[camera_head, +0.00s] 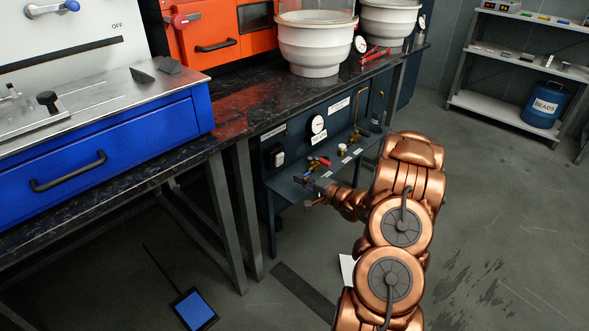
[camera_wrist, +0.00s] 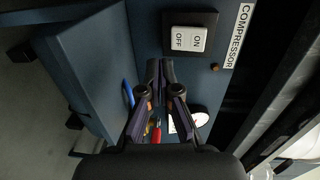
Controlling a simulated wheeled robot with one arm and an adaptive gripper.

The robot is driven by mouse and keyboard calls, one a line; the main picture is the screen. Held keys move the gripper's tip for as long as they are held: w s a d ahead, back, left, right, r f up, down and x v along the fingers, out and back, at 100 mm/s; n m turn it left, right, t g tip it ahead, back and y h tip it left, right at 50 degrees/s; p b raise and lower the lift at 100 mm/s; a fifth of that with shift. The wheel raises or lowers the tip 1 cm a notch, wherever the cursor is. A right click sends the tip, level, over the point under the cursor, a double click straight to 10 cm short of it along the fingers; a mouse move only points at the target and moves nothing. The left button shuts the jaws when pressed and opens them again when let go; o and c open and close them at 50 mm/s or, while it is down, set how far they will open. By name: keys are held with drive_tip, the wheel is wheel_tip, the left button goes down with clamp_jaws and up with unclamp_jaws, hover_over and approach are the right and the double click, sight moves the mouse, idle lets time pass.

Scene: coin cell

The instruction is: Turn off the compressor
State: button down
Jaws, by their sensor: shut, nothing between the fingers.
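The compressor switch is a white rocker (camera_wrist: 188,39) in a black frame, with ON and OFF lettered side by side. I cannot tell which side is pressed in. It sits on a dark blue panel beside a white COMPRESSOR label (camera_wrist: 239,36). In the head view the switch (camera_head: 277,155) is at the panel's left end. My gripper (camera_wrist: 160,64) is shut and empty, with its fingertips just below and left of the switch in the wrist view. Touch cannot be judged. In the head view my gripper (camera_head: 309,187) is low in front of the panel, below and right of the switch.
A gauge (camera_head: 317,124), red and yellow valve handles (camera_head: 318,163) and brass pipe (camera_head: 375,105) lie right of the switch. The black worktop (camera_head: 240,112) overhangs the panel. Dark table legs (camera_head: 229,225) stand left. The floor at right is mostly clear.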

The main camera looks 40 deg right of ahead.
drive_tip(key=s+d+f+p, duration=0.1)
drive_tip(key=s, duration=0.5)
drive_tip(key=shift+s+d, duration=0.4)
